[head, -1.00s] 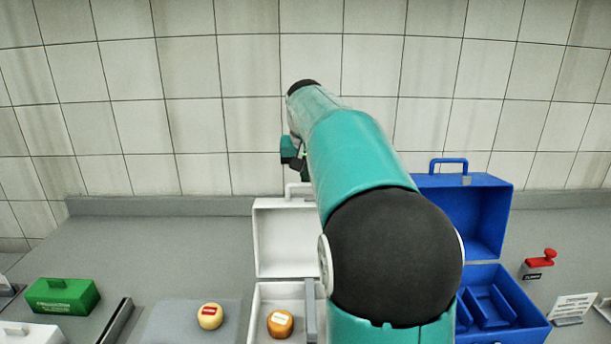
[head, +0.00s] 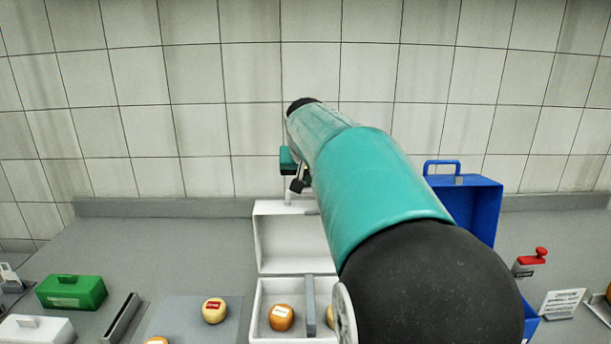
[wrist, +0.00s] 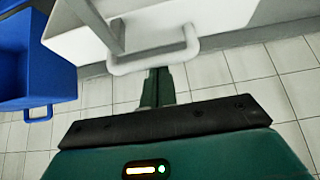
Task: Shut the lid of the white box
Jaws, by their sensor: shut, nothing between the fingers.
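The white box (head: 258,312) stands on the counter with its lid (head: 290,243) raised open against the back. In the wrist view the lid's white handle (wrist: 150,64) is right at the tip of my gripper (wrist: 158,74). My gripper also shows in the head view (head: 298,186), shut and empty, just above the lid's top edge by the handle. I cannot tell whether it touches the handle. Another wheel right of the divider is mostly hidden by my arm.
The blue box (head: 470,212) with its lid up stands to the right, partly behind my arm.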

